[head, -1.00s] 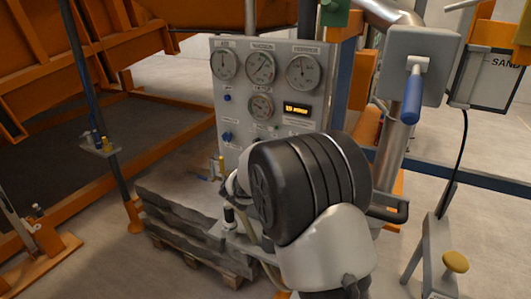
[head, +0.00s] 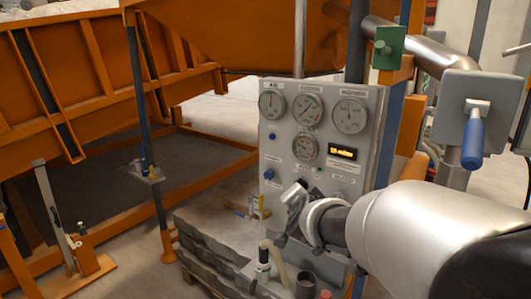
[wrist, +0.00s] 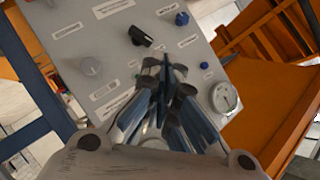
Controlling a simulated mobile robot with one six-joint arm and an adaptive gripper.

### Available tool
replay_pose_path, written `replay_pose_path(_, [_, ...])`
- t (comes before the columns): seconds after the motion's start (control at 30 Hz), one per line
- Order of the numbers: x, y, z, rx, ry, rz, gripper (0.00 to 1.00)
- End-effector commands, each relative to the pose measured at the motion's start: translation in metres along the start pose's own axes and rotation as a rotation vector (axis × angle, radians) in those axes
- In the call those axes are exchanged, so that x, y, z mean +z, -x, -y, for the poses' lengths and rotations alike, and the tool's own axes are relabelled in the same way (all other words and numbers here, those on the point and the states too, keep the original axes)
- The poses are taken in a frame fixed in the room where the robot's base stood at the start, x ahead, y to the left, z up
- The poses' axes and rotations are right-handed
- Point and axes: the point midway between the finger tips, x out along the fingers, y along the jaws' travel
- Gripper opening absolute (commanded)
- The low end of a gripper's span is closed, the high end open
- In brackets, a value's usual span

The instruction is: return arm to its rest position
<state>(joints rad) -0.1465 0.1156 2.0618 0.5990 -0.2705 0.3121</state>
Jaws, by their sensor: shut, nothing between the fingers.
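My gripper (head: 292,205) is in front of the lower part of the grey control panel (head: 318,120) in the head view. My white arm link reaches in from the right edge, with the gripper at its left end. In the wrist view the gripper's fingers (wrist: 168,88) are together, with nothing held between them. The panel fills the area behind them there, tilted in the picture, with a black knob (wrist: 140,37), blue knobs and a gauge (wrist: 224,97). I cannot tell the exact gap between fingertips and panel.
An orange tilting bed (head: 85,80) and its frame stand at the left. A blue-handled lever (head: 472,138) on a grey box is at the right. Open floor shows at the left.

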Motion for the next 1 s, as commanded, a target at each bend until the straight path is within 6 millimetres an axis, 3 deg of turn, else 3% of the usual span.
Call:
replay_pose_path(0.03, [0.009,0.026,-0.006,-0.002,0.065,0.063,0.00])
replay_pose_path(0.17, [0.041,0.095,-0.036,0.028,0.261,0.249,0.00])
replay_pose_path(0.3, [0.077,0.174,-0.092,0.097,0.476,0.433,0.00])
replay_pose_path(0.5, [0.114,0.264,-0.178,0.228,0.701,0.634,0.00])
replay_pose_path(0.6, [0.123,0.291,-0.207,0.278,0.761,0.695,0.00])
replay_pose_path(0.7, [0.128,0.306,-0.222,0.309,0.791,0.730,0.00])
replay_pose_path(1.0, [0.129,0.311,-0.227,0.320,0.802,0.745,0.00])
